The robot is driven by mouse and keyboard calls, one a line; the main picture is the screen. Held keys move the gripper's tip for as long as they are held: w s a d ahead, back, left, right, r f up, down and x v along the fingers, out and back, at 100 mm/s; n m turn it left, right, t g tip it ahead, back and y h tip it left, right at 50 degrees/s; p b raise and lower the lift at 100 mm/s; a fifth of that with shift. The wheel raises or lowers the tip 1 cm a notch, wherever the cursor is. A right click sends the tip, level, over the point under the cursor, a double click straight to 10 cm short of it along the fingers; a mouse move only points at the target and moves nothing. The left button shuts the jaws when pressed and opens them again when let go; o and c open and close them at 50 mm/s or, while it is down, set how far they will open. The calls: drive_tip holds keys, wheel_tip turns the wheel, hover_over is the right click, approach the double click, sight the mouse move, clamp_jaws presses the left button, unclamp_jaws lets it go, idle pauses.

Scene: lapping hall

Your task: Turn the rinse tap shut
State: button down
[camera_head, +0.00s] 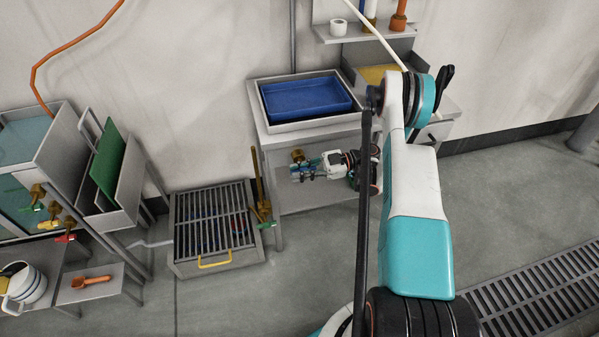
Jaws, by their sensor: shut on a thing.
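A brass tap (297,155) sits under the front edge of the steel bench with the blue tray. Bits of blue show right at it, among my fingers, and seem to be its handle. My gripper (302,173) reaches in from the right, below the bench top, and is shut on this handle. The fingers hide most of the handle, so its exact angle is hard to tell. I take this to be the rinse tap; no label is readable.
The blue tray (306,96) stands on the bench above my gripper. A brass standpipe with a green handle (266,224) rises beside the grated box (214,220). Taps with green, yellow and red (65,238) handles are at the left. A floor grate (540,296) lies at right.

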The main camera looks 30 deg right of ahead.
drive_tip(key=c, duration=1.6)
unclamp_jaws()
drive_tip(key=shift+o, duration=0.2)
wheel_tip(320, 180, up, 10)
